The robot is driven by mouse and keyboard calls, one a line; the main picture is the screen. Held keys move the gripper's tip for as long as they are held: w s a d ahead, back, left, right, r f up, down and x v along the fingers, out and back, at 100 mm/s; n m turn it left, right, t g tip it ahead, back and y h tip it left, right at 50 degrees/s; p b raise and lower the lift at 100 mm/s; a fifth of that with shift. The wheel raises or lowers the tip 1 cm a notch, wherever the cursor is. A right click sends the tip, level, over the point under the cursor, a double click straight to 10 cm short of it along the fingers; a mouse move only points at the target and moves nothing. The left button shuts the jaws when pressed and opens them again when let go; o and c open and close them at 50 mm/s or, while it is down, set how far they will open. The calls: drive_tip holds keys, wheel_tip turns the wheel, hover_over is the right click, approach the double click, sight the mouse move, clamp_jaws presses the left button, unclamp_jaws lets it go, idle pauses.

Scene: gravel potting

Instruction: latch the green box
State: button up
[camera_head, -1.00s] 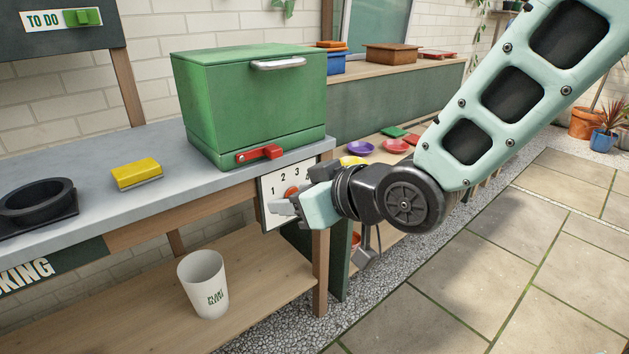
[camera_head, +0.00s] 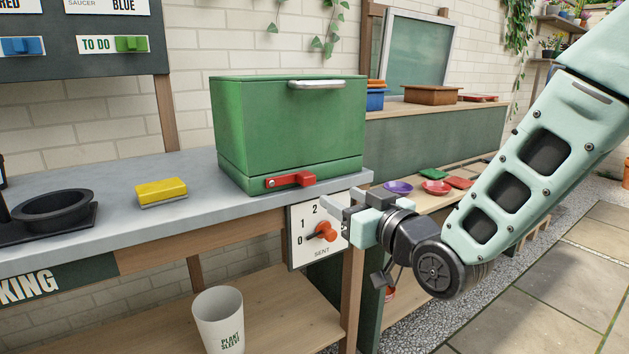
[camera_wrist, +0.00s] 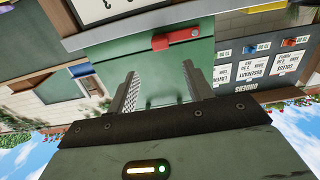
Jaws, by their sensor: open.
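The green box (camera_head: 290,125) sits on the grey bench top with its lid down. A silver handle (camera_head: 316,85) is on the lid's front. The red latch (camera_head: 292,181) lies nearly level across the box's lower front edge; whether it is engaged I cannot tell. My gripper (camera_head: 345,204) is open and empty, in front of the bench edge, to the right of and slightly below the latch in the head view. In the wrist view, my gripper's spread fingers (camera_wrist: 163,88) point toward the green box (camera_wrist: 150,62), with the red latch (camera_wrist: 176,40) beyond the fingertips, apart from them.
A white panel (camera_head: 308,247) with an orange knob (camera_head: 324,232) hangs on the bench front, close below my gripper. A white cup (camera_head: 218,320) stands on the lower shelf.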

sight(310, 180)
drive_tip(key=b+x, duration=0.1)
drive_tip(key=x, duration=0.9)
drive_tip(key=shift+w+a, duration=0.3)
clamp_jaws()
